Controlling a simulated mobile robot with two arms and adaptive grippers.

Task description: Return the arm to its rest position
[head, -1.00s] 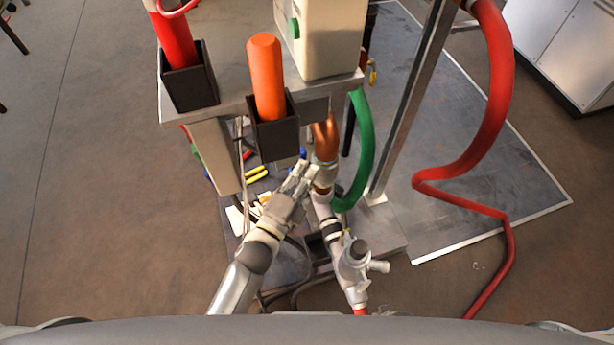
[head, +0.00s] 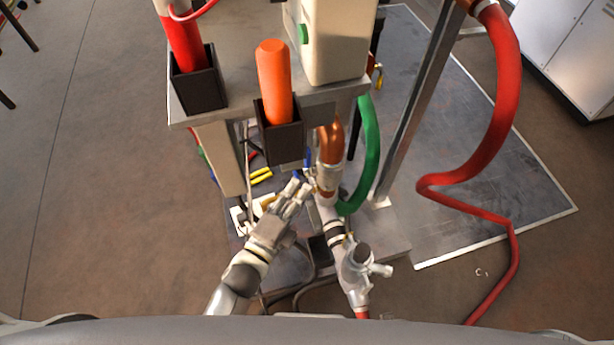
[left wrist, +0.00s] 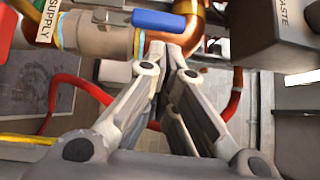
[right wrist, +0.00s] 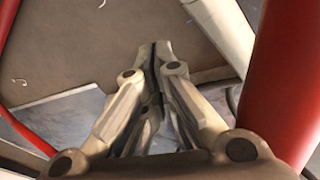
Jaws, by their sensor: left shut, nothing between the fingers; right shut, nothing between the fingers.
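My left gripper (head: 302,186) is shut and empty. In the head view it reaches in from the lower left, just left of the copper pipe (head: 331,140) and its pale fitting. In the left wrist view its closed fingertips (left wrist: 171,48) lie just below a blue valve handle (left wrist: 158,20) and the copper pipe; I cannot tell if they touch. My right gripper (right wrist: 154,45) shows only in the right wrist view, shut and empty, above the brown floor. A thick red hose (right wrist: 292,75) stands to its right.
A metal bench holds a beige heater (head: 330,40) and black holders, one with an orange cylinder (head: 274,80). A green hose (head: 371,150), a metal post (head: 420,100) and a red hose (head: 505,110) stand to the right. A white pipe with a valve (head: 358,262) lies nearby.

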